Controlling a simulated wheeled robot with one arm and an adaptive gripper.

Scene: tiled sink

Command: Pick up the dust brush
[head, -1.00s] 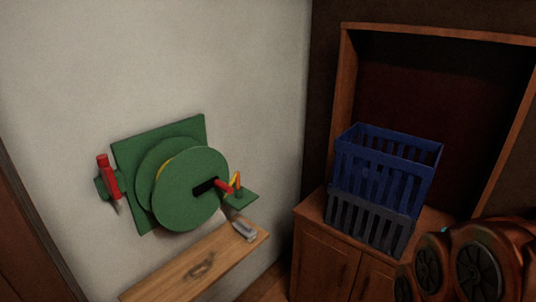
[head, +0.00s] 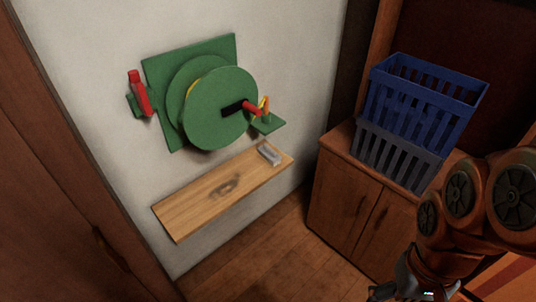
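A small grey, block-like item (head: 270,154) lies at the right end of the wooden wall shelf. It may be the dust brush, but it is too small to tell, and nothing else in view looks clearly like a brush. Part of my gripper (head: 418,288) shows at the bottom edge, right of centre, below my orange arm. It is well to the right of the shelf and apart from the grey item. Its fingertips are cut off or too dark to read, so I cannot tell its opening.
The narrow wooden shelf (head: 215,198) juts from the white wall. A green hose reel (head: 222,110) with a red handle hangs above it. At right, a blue crate (head: 420,105) sits in a grey crate (head: 395,155) on a wooden cabinet (head: 345,200). Floor between shelf and cabinet is clear.

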